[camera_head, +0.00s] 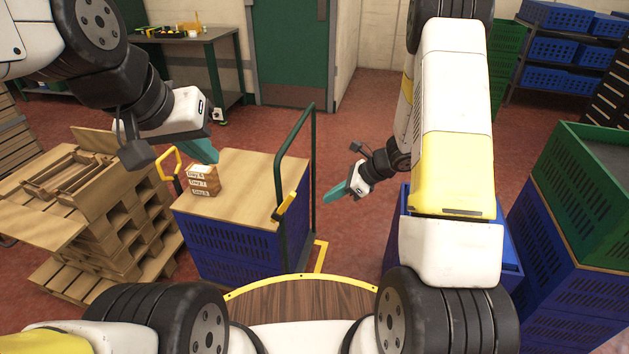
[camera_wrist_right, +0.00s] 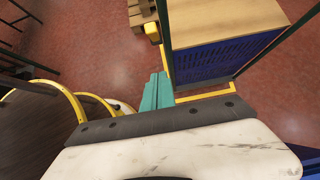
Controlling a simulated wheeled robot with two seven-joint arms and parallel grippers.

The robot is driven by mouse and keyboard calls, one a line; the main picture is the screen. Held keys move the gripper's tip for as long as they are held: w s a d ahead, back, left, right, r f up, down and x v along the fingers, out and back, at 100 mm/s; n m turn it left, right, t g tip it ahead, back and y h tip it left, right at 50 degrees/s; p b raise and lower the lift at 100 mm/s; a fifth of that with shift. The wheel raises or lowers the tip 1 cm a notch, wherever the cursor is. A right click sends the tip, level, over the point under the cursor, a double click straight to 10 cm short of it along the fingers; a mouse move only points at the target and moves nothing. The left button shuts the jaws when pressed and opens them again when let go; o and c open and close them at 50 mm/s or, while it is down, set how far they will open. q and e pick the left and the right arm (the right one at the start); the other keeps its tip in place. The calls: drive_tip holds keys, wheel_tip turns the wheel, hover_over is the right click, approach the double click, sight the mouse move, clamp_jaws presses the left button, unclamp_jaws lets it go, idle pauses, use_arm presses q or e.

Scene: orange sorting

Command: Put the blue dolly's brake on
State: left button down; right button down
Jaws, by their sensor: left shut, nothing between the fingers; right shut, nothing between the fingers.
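The blue dolly (camera_head: 235,246) has slotted blue sides, a wooden top and a tall green push handle (camera_head: 313,150) on its right side. A yellow lever (camera_head: 285,207) sits on that handle at about the height of the top, slanted. My right gripper (camera_head: 337,193) is shut and empty, right of the handle and apart from the lever. In the right wrist view its teal fingers (camera_wrist_right: 157,92) are near the dolly's yellow floor frame in the picture. My left gripper (camera_head: 204,151) is shut and empty over the dolly's back left.
A small labelled stack (camera_head: 203,181) and a yellow hooped handle (camera_head: 171,160) are at the dolly's left. Wooden pallets (camera_head: 125,240) stand left of it. Green (camera_head: 580,205) and blue crates stand at the right. Red floor is clear behind the dolly.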

sight(283, 208)
drive_tip(key=w+a+f, duration=0.3)
drive_tip(key=a+f, duration=0.1)
drive_tip(key=a, duration=0.5)
drive_tip(key=shift+a+f, duration=0.15)
drive_tip(key=shift+f, duration=0.05)
